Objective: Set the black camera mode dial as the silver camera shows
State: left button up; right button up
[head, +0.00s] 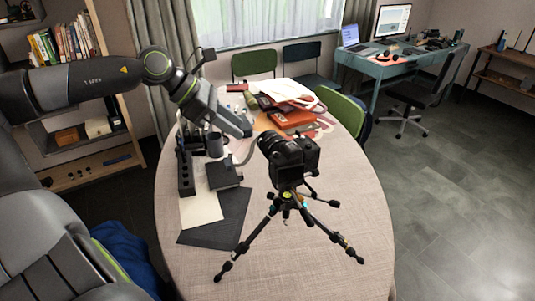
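The black camera (290,160) stands upright on a small black tripod (287,205) on the round table (330,255). Its lens points to the back left. Its mode dial is too small to make out. I cannot pick out a silver camera in this view. My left gripper (242,130) reaches in from the left above the table, to the left of and behind the black camera and apart from it. Its fingertips are too small and dark to tell whether they are open. My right gripper is out of view.
Books and papers (292,110) are heaped at the back of the table. A dark box (223,174), a grey mug (214,145) and a black stand (185,170) are on the left. A dark mat (217,220) lies at the front left. The table's right side is clear.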

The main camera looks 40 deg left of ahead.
aim_at(275, 153)
pick_arm(q)
jog(key=shift+p+x, duration=0.6)
jog(key=shift+x, duration=3.45)
jog(key=shift+p+x, duration=0.3)
jog(key=shift+x, duration=1.15)
jog(key=shift+w, duration=0.2)
jog(key=shift+c, duration=0.2)
grip_shut()
